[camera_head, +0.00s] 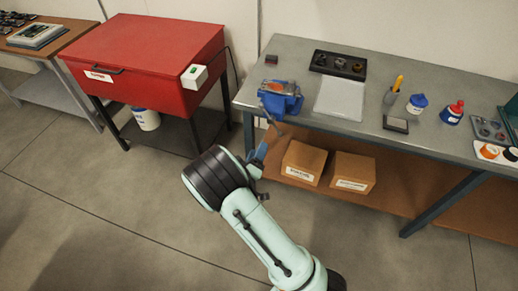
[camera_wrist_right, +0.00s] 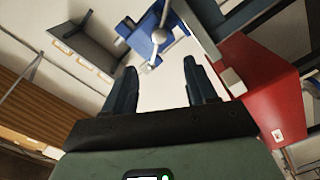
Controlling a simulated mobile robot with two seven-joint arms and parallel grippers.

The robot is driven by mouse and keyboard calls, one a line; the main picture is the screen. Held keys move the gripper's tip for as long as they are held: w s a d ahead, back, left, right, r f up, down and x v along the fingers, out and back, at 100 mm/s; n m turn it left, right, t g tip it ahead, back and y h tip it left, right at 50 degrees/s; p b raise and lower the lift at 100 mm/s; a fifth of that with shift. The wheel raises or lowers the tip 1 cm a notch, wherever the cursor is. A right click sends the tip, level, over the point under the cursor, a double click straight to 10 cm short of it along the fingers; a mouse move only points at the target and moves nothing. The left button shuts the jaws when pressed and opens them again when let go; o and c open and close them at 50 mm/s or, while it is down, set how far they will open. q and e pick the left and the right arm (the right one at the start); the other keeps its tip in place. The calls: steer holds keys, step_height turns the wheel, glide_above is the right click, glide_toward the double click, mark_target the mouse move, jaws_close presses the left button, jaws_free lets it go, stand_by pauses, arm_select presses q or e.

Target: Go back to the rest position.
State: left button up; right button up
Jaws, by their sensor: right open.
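My right gripper (camera_head: 260,152) is in front of the workbench's front edge, just below the blue vise (camera_head: 281,99) in the head view. In the right wrist view my right gripper (camera_wrist_right: 160,82) shows two dark fingers set apart with nothing between them. The vise (camera_wrist_right: 148,38) shows beyond the fingertips there, with its metal handle toward the camera, and it looks apart from the fingers. My right arm reaches up from the bottom of the head view. My left gripper is in neither view.
The grey workbench (camera_head: 310,48) carries a black parts tray (camera_head: 338,65), bottles and small items. Two cardboard boxes (camera_head: 303,163) (camera_head: 353,172) sit on its lower shelf. A red cabinet (camera_head: 150,60) stands left, with a white bucket (camera_head: 146,119) under it. The floor in front is clear.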

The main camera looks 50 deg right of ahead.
steer(key=shift+f, duration=0.1)
stand_by(0.4)
steer(key=s+a+f+g+y, duration=0.15)
steer(key=a+f+y, duration=0.25)
steer(key=f, duration=0.4)
steer(key=s+a+f+y, duration=0.3)
steer(key=a+f+y, duration=0.1)
steer(key=f, duration=0.4)
steer(key=s+a+f+g+y, duration=0.15)
steer(key=a+f+y, duration=0.25)
steer(key=f, duration=0.5)
steer(key=s+a+f+m+g+y, duration=0.1)
steer(key=s+a+f+g+y, duration=0.1)
steer(key=s+a+y, duration=0.2)
steer(key=s+a+f+m+g+y, duration=0.1)
steer(key=s+a+y, duration=0.3)
steer(key=s+a, duration=0.6)
steer(key=a+f+g, duration=0.1)
steer(key=a, duration=0.2)
steer(key=shift+a+g, duration=0.3)
steer(key=shift+g, duration=0.1)
